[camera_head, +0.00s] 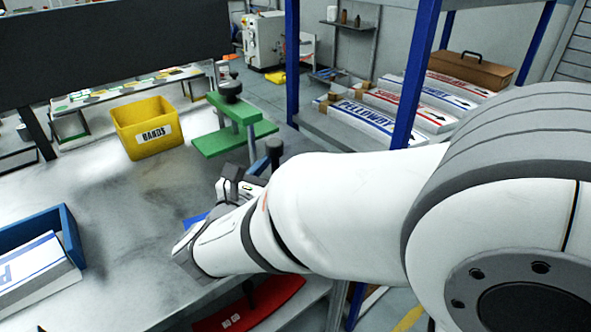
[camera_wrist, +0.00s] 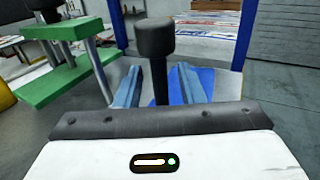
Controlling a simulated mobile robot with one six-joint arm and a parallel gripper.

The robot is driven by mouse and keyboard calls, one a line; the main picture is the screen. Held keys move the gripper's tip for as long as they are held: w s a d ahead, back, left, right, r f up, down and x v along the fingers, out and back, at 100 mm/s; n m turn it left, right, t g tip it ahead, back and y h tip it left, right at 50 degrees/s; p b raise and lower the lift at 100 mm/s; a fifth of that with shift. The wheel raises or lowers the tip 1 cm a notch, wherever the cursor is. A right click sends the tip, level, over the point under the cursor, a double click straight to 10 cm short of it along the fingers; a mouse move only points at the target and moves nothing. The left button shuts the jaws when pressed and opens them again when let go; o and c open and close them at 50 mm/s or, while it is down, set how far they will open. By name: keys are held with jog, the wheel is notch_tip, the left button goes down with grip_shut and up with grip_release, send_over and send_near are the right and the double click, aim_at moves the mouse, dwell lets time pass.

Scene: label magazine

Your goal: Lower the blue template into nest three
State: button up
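The blue template (camera_wrist: 205,84) shows in the wrist view as a flat blue piece beyond and beneath my fingers. A black knob on a dark stem (camera_wrist: 154,40) stands upright in front of it; the join between stem and blue piece is hidden. My gripper (camera_wrist: 159,76) has its two blue-grey fingers on either side of the stem, with a gap visible on both sides. I cannot make out nest three or any nest numbers.
A green stand (camera_head: 235,140) with a black knob is behind my wrist. A yellow bin (camera_head: 146,128) marked BANDS stands at the back, a blue tray (camera_head: 72,240) of printed sheets at left. A red tray (camera_head: 262,308) lies below the table edge. The middle table is clear.

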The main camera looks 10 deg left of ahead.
jog(key=shift+w+d, duration=0.1)
jog(key=shift+w, duration=0.25)
jog(key=shift+c, duration=0.3)
grip_shut()
dwell(1.0)
